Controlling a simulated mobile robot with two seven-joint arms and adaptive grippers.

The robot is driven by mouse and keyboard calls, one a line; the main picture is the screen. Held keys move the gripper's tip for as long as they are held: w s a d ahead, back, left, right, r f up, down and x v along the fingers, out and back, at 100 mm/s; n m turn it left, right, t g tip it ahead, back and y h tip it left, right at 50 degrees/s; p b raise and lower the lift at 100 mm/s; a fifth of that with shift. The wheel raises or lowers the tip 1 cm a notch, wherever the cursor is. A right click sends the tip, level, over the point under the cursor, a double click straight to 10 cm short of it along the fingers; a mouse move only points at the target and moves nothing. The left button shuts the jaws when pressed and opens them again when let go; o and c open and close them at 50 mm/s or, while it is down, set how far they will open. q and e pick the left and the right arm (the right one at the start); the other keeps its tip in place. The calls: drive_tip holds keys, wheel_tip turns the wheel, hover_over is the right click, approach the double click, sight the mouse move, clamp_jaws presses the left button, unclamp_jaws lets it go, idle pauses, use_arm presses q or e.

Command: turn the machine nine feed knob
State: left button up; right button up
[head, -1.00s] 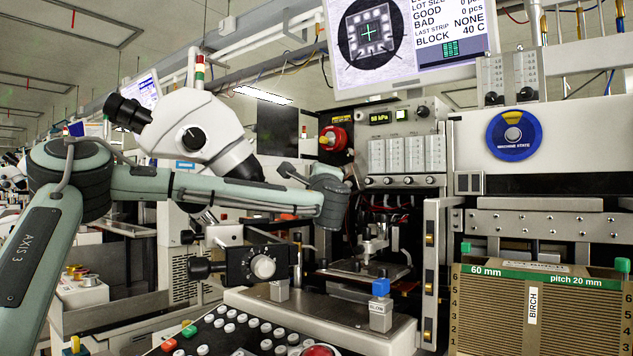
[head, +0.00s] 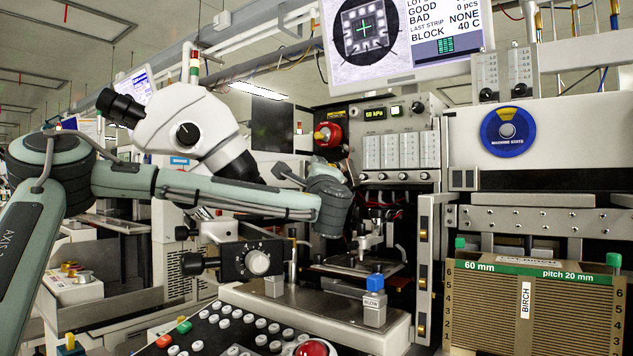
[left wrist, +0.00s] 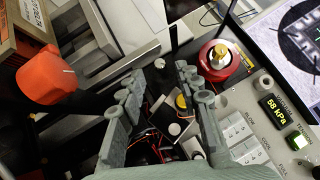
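An orange-red knob (left wrist: 48,78) with a pale pointer mark shows at the left of the left wrist view; I cannot tell for sure that it is the feed knob. In the head view a silver knob (head: 258,262) sits on a black box in front of the machine. My left arm reaches across the machine, and its gripper is hidden there behind my own wrist. In the left wrist view my left gripper (left wrist: 160,92) is open, its fingers apart and empty. The orange-red knob is left of the fingers, not between them. My right gripper is not in view.
A red round part (head: 328,135) with a gold centre is near the wrist; it also shows in the left wrist view (left wrist: 218,62). A microscope (head: 190,130) stands behind my arm. A keypad (head: 235,330), blue-topped block (head: 375,284) and slotted magazine (head: 530,305) are in front.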

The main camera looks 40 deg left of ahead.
use_arm(q)
drive_tip(key=v, duration=0.7)
drive_tip(key=shift+s+d, duration=0.2)
drive_tip(key=shift+d, duration=0.05)
drive_tip(key=shift+f, duration=0.1)
